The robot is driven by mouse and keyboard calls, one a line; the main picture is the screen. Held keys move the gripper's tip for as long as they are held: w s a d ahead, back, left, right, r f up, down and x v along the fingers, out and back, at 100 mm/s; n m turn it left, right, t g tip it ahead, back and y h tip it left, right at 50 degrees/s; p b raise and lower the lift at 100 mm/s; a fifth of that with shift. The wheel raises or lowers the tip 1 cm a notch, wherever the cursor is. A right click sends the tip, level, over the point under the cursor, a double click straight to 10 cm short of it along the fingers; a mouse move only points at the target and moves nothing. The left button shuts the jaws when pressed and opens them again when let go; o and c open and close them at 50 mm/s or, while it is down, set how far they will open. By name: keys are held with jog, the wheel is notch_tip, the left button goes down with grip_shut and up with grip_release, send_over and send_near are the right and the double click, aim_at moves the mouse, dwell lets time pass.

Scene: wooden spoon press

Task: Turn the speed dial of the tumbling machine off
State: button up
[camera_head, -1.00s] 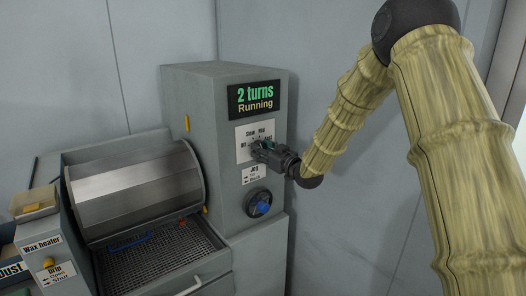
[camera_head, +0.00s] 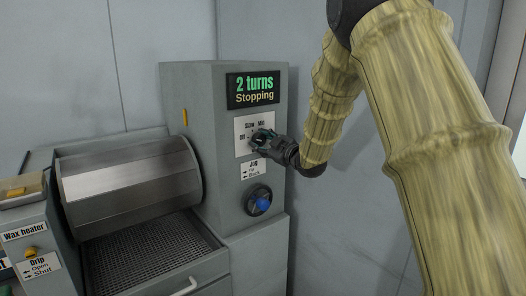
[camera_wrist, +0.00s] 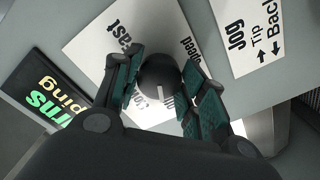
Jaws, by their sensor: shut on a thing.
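The speed dial (camera_wrist: 158,76) is a dark round knob with a white pointer mark, on a white label plate (camera_head: 243,147) on the grey tumbling machine (camera_head: 207,110). My gripper (camera_head: 262,140) is at the plate, and its fingers hide most of the dial in the head view. In the wrist view my gripper (camera_wrist: 162,82) has one finger on each side of the knob and is shut on it. The display (camera_head: 255,88) above reads "2 turns" and "Stopping". The fingers cover part of the plate's lettering.
A Jog label (camera_head: 254,169) and a round dark knob with a blue centre (camera_head: 259,202) sit below the dial. A metal drum (camera_head: 131,180) stands left, over a mesh tray (camera_head: 150,254). The wax heater (camera_head: 22,233) is far left.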

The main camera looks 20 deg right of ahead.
jog(key=shift+n+b, duration=0.65)
jog(key=shift+n, duration=0.15)
jog(key=o, duration=1)
jog(key=v, duration=1.2)
